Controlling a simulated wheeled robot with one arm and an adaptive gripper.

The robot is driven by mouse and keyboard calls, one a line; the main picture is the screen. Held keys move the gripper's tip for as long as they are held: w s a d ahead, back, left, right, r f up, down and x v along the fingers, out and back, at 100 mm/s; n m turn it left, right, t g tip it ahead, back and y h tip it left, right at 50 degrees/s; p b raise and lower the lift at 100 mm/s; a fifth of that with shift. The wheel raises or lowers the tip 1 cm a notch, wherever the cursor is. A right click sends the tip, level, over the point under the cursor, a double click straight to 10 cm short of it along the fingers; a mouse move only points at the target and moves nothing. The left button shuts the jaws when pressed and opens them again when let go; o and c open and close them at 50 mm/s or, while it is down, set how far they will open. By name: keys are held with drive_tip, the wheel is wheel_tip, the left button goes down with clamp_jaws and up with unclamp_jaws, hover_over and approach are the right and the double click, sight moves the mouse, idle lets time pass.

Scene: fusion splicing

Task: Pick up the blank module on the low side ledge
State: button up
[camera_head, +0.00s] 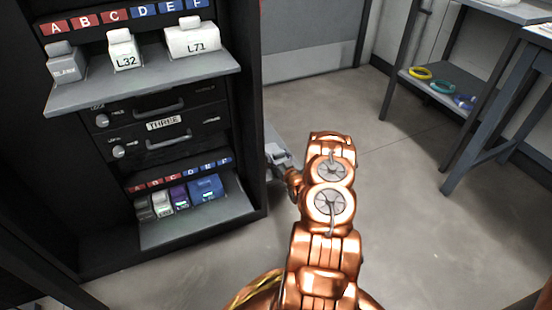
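A grey module marked BLANK (65,67) sits at the left end of the upper shelf of the dark cabinet. A low grey ledge (271,134) shows in part at the cabinet's right side, behind my copper arm. My gripper (278,155) is at that ledge, seen small and partly behind my wrist. Light grey shapes show there; I cannot separate gripper fingers from a module. Whether the fingers are open or shut cannot be made out.
Modules L32 (123,50) and L71 (193,38) share the upper shelf (150,82). Several small modules stand on the lower shelf (200,224). A rack at right holds coloured rings (442,87). The floor (430,230) at right is clear.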

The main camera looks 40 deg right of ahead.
drive_tip(key=c, duration=0.6)
drive_tip(key=shift+r, duration=0.1)
drive_tip(key=shift+c, duration=0.2)
